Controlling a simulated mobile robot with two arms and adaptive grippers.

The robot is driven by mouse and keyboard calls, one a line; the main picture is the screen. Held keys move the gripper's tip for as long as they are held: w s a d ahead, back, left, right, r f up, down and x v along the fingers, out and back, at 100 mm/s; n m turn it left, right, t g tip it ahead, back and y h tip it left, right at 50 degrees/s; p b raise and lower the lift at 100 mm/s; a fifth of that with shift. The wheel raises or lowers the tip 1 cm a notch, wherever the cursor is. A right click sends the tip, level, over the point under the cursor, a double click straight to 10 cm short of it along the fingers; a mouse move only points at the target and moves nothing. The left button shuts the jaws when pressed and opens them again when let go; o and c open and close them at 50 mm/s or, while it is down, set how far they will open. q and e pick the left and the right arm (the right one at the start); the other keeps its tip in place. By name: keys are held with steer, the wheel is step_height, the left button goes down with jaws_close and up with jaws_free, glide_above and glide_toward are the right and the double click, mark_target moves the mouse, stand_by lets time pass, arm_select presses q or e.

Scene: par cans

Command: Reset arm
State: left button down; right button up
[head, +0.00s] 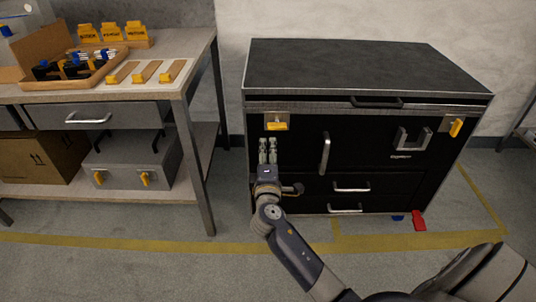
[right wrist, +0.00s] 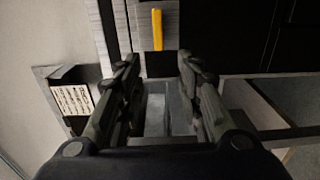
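My right arm reaches up from the bottom right of the head view. Its right gripper (head: 268,143) is in front of the left part of the black cabinet (head: 300,195), below a yellow latch (head: 276,126). In the right wrist view the two fingers of the right gripper (right wrist: 159,66) stand apart with nothing between them, so it is open and empty. A yellow latch (right wrist: 157,30) shows beyond the fingertips there. Whether the fingers touch the cabinet cannot be told. My left gripper is not in view.
A workbench (head: 198,62) stands at the left with a wooden tray (head: 113,62) and yellow-tagged items. A grey case (head: 130,170) and a cardboard box (head: 45,158) are on its lower shelf. A red object (head: 419,221) is at the cabinet's foot. The floor in front is clear.

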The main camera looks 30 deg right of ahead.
steer(key=shift+s+a, duration=0.25)
steer(key=shift+s, duration=0.25)
